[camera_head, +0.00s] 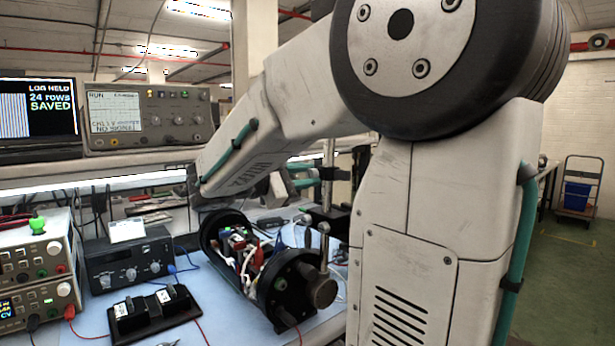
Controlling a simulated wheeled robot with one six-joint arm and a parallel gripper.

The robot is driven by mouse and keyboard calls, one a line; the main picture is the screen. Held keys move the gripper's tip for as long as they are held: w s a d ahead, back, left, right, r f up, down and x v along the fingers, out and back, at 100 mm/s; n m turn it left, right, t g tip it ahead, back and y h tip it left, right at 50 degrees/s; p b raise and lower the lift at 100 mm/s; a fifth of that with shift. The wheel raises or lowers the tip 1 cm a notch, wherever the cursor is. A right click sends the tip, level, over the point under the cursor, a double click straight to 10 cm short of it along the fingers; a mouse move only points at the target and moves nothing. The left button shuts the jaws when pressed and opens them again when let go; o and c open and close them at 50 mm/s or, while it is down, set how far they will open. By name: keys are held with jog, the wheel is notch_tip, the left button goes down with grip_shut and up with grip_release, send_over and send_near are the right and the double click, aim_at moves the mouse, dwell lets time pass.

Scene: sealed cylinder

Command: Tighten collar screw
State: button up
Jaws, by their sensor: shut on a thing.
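A black open cylinder (228,228) lies on its side on the blue bench mat. Coloured wires and small parts show through its open middle. Its near end is a round dark end ring (284,298) with small holes in its face. I cannot make out a collar screw. My arm reaches left above the cylinder. My gripper's jaws are hidden or cannot be made out behind the arm.
Stacked power supplies (38,285) and a black meter box (130,262) stand at the left. A black two-slot holder (153,312) lies in front, with red leads nearby. An oscilloscope (146,116) and a monitor (38,112) sit on the shelf. A trolley (577,192) stands far right.

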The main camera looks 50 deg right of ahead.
jog(key=m, duration=0.6)
jog(key=shift+r+m+y, duration=0.15)
jog(key=shift+m+y, duration=0.15)
jog(key=m, duration=0.6)
jog(key=shift+y, duration=0.3)
jog(key=m, duration=0.5)
jog(key=shift+r, duration=0.1)
jog(key=m+t, duration=0.1)
jog(key=m, duration=0.5)
jog(key=o, duration=1)
jog(key=shift+s, duration=0.1)
jog(key=shift+a, duration=0.1)
jog(key=v, duration=0.7)
jog(key=shift+a+r, duration=0.2)
jog(key=shift+a, duration=0.15)
